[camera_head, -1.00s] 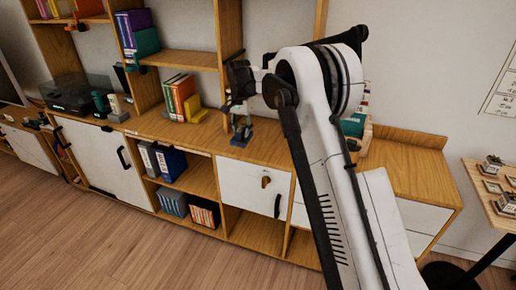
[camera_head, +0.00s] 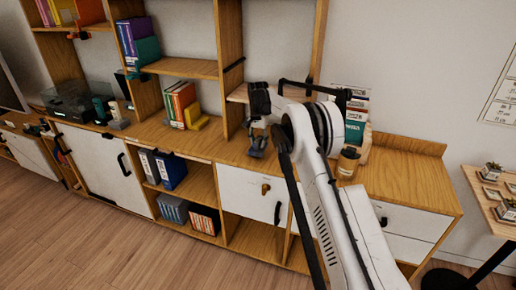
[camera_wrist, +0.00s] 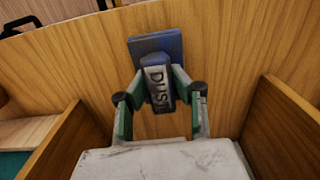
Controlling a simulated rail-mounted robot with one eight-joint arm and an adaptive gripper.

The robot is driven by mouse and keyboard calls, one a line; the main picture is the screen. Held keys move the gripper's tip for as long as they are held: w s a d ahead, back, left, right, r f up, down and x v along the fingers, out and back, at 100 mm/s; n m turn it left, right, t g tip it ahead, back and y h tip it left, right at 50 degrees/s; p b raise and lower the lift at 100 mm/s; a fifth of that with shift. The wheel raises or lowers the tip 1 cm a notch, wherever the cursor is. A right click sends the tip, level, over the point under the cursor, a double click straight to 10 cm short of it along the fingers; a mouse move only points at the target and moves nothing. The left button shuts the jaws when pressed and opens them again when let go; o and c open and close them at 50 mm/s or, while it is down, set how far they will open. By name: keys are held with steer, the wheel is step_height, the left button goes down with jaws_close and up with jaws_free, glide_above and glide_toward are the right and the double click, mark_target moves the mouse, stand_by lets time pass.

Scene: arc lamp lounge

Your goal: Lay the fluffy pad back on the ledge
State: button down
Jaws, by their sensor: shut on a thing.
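My gripper (camera_head: 258,133) is shut on a duster-like pad. In the wrist view, the pad (camera_wrist: 154,43) is a flat blue block with a grey handle lettered "DUST" between the green-lined fingers of my gripper (camera_wrist: 155,92). In the head view, the pad (camera_head: 257,152) shows small and dark blue below my gripper, over the wooden cabinet top (camera_head: 215,145). I cannot tell whether the pad touches the wood. No fluffy texture shows. Which surface is the ledge is not clear; a wooden shelf board (camera_head: 238,95) lies behind my wrist.
An amber jar (camera_head: 348,163) and a teal book (camera_head: 355,130) stand to the right. Upright panels (camera_wrist: 50,142) rise at both sides in the wrist view. The cabinet top's right end is clear.

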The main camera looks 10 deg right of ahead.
steer(key=shift+f, duration=1.45)
steer(key=shift+f, duration=0.2)
steer(key=c, duration=1.5)
jaws_free()
steer(key=shift+r, duration=0.1)
